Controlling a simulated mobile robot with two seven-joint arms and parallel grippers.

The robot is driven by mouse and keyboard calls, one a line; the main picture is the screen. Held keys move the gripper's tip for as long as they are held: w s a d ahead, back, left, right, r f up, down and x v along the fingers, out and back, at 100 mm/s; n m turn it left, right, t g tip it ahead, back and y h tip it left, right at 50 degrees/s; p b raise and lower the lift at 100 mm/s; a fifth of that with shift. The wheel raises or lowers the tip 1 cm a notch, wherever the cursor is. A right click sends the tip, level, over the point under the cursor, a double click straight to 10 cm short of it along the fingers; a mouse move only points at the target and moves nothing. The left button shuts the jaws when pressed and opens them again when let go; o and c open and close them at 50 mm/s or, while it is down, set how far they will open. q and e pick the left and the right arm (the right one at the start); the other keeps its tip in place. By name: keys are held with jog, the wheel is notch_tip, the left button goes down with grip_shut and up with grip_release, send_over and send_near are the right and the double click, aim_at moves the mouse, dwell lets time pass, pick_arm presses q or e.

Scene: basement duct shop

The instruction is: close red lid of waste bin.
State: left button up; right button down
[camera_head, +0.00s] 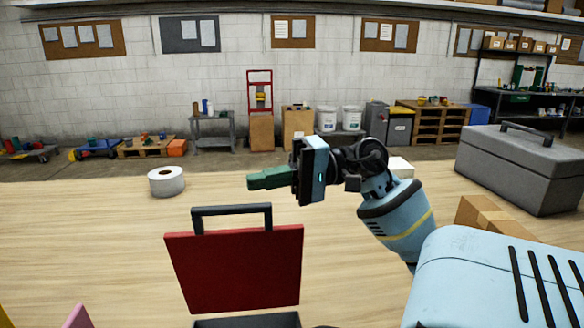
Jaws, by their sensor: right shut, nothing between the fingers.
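The waste bin's red lid (235,270) stands open and upright near the front of the wooden table, with a dark handle (231,210) along its top edge. A strip of the dark grey bin (248,321) shows below the lid at the bottom edge; the rest is out of frame. My right gripper (256,181) reaches in from the right, above and just behind the lid's upper right. Its green fingers are shut and empty, pointing left, apart from the lid. My left gripper is not in view.
A white tape roll (166,181) sits on the table (90,235) at the back left. A grey toolbox (520,165) and a cardboard box (490,215) stand at the right. A white object (400,167) is partly hidden behind my arm. The table's left middle is clear.

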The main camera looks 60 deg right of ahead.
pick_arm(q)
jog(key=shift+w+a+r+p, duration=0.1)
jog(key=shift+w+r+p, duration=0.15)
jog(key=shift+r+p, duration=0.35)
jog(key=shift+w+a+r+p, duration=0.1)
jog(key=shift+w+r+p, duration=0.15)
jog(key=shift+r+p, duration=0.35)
pick_arm(e)
jog(key=shift+s+a+f, duration=0.15)
jog(key=shift+a, duration=0.7)
jog(key=shift+s+a+f, duration=0.1)
jog(key=shift+s+a, duration=0.05)
jog(key=shift+a, duration=0.7)
jog(key=shift+s+a+f, duration=0.15)
jog(key=shift+a, duration=0.7)
